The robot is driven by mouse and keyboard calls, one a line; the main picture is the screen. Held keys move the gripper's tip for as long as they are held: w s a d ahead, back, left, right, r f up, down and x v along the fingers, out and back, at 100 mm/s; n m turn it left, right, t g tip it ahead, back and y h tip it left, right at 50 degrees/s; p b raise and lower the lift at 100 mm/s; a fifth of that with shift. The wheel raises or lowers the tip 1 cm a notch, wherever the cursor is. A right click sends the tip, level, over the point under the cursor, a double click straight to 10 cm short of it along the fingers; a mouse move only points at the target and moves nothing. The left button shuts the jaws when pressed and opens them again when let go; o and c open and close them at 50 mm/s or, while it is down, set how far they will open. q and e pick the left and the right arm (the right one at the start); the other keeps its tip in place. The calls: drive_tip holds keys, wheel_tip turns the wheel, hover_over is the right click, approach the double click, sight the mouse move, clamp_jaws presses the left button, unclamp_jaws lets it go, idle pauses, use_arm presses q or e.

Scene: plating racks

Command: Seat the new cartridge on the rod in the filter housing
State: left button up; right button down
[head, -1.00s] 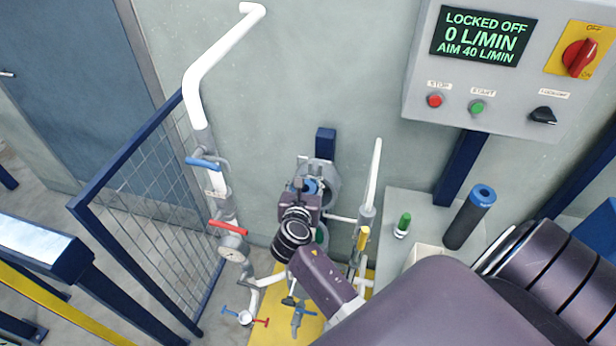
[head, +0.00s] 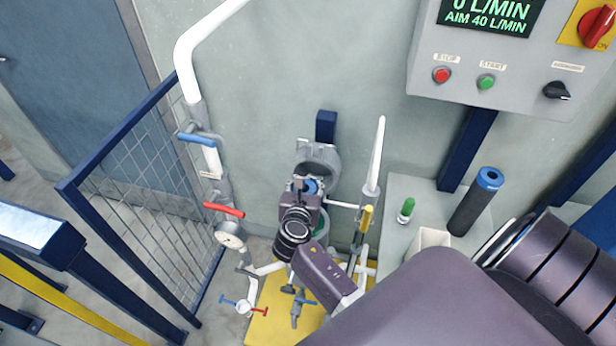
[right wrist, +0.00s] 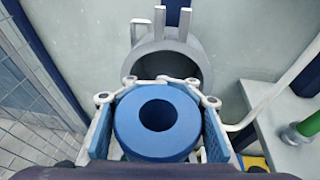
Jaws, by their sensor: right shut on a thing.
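My right gripper (right wrist: 160,135) is shut on the new cartridge, whose blue ring-shaped end cap with a dark centre hole (right wrist: 158,122) faces the right wrist camera. The cap also shows small in the head view (head: 311,187), beside my dark wrist. The grey filter housing (head: 318,158) is against the wall just behind the gripper; its round opening also shows beyond the cartridge in the right wrist view (right wrist: 200,70). The rod is hidden, so I cannot tell whether the cartridge is around it. My left gripper is out of view.
A dark used-looking cartridge with a blue cap (head: 474,205) stands on the grey bench (head: 420,192), near a small green-topped item (head: 406,209) and a white bin (head: 430,240). Pipes with a red-handled valve (head: 224,210) and a mesh fence (head: 150,195) are at left. The control panel (head: 500,75) hangs upper right.

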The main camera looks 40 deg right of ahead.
wheel_tip(320, 180, down, 6)
drive_tip(key=b, duration=0.3)
drive_tip(key=shift+b, duration=0.35)
drive_tip(key=shift+f+b, duration=0.7)
drive_tip(key=shift+f, duration=0.5)
idle(0.5)
drive_tip(key=c, duration=1)
unclamp_jaws()
drive_tip(key=shift+c, duration=0.2)
drive_tip(key=shift+f, duration=0.1)
drive_tip(key=v, duration=1.2)
